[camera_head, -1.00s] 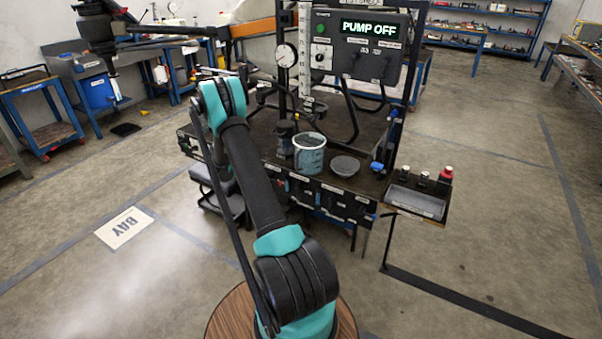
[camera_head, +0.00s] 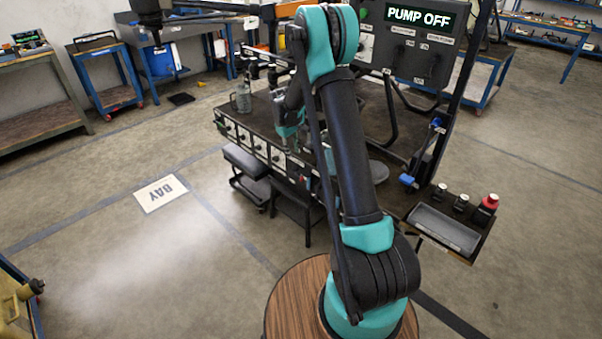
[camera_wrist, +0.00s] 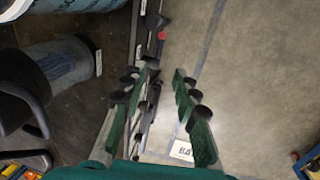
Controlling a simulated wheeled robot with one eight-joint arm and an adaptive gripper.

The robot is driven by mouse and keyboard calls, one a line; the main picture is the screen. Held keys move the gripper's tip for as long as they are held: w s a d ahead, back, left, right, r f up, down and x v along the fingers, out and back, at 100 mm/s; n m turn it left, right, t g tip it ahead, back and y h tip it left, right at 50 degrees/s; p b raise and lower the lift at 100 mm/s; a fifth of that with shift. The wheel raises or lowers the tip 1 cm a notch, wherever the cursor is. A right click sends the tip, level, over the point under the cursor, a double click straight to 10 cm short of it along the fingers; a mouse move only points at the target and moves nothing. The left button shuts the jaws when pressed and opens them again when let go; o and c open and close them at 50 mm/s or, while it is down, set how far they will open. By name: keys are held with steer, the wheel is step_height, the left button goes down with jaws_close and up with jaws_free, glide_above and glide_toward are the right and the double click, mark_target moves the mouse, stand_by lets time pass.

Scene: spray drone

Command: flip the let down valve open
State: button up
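My gripper (camera_head: 290,133) is by the front of the black bench (camera_head: 262,118), partly hidden by my arm in the head view. In the wrist view my gripper (camera_wrist: 166,75) has its green fingers spread, with nothing between them. A dark fitting with a red part (camera_wrist: 160,36) sits at the bench's edge, just beyond the fingertips and apart from them. I cannot tell if it is the let down valve; no label there is readable. A blue-handled fitting (camera_head: 407,180) is at the bench's right end. The panel display (camera_head: 418,17) reads PUMP OFF.
In the wrist view, a metal cylinder (camera_wrist: 62,62) with a black handle and a pale bucket (camera_wrist: 65,12) stand left of the fingers. A clear jug (camera_head: 241,99) stands on the bench's left. A side tray (camera_head: 445,228) holds dark and red-topped bottles beside it.

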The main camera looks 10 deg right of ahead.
steer(key=f, duration=0.4)
steer(key=w+d+f, duration=0.1)
steer(key=f, duration=0.4)
steer(key=d+f, duration=0.1)
steer(key=f, duration=0.3)
steer(key=shift+w+f, duration=0.3)
steer(key=shift+f, duration=0.05)
jaws_close()
